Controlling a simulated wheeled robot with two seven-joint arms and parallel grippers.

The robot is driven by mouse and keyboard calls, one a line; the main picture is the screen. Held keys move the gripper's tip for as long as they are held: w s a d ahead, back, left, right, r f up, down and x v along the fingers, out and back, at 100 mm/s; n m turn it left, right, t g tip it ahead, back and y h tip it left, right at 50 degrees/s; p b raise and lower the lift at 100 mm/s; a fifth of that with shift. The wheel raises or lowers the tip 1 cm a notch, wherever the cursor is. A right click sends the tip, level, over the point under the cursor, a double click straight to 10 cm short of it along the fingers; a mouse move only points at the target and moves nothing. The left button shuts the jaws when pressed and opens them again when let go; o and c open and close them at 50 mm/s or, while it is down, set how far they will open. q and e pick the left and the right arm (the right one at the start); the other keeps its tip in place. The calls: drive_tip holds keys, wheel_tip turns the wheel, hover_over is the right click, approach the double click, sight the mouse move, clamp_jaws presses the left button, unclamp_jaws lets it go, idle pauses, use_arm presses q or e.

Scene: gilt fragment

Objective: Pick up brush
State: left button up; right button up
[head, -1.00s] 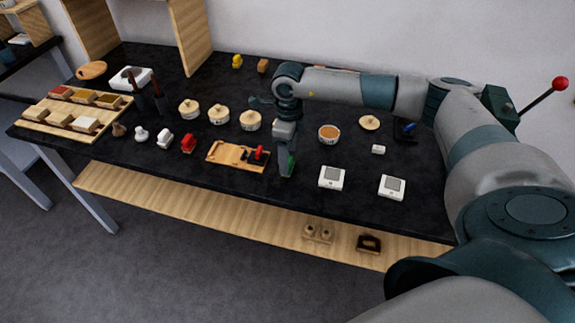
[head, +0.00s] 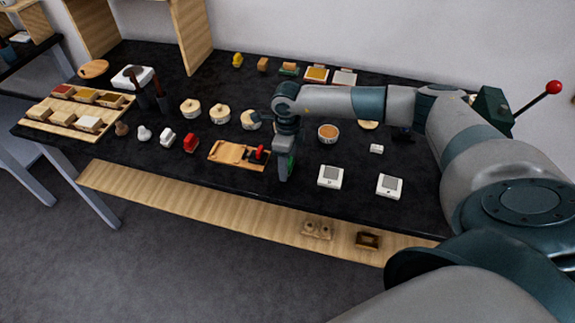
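No thing is clearly recognisable as a brush at this size. My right gripper (head: 283,175) points down over the black table, just right of a wooden tray (head: 228,153) holding a small red and black item (head: 258,153). A green patch shows at the gripper's fingers; I cannot tell whether it is a held thing. The finger gap is not clear. My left gripper is out of view.
Several round lidded pots (head: 220,114) stand behind the tray. Small blocks, including a red one (head: 191,143), stand to its left. Two white devices (head: 331,177) (head: 389,186) lie right of the gripper. A wooden shelf (head: 200,205) runs below the table front.

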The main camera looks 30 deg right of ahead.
drive_tip(key=c, duration=0.8)
drive_tip(key=shift+r+b, duration=0.45)
drive_tip(key=shift+r, duration=0.05)
drive_tip(key=r+b, duration=0.2)
drive_tip(key=r, duration=0.1)
drive_tip(key=shift+s+d, duration=0.15)
drive_tip(key=shift+s, duration=0.05)
drive_tip(key=s+d+r+b, duration=0.1)
drive_tip(key=s+r, duration=0.1)
drive_tip(key=s, duration=0.1)
drive_tip(key=s+d+r+b, duration=0.1)
drive_tip(key=s+r+b, duration=0.1)
drive_tip(key=s, duration=0.2)
drive_tip(key=s+d+r+b, duration=0.1)
drive_tip(key=s+r, duration=0.2)
drive_tip(key=shift+s+d, duration=0.15)
drive_tip(key=shift+s, duration=0.2)
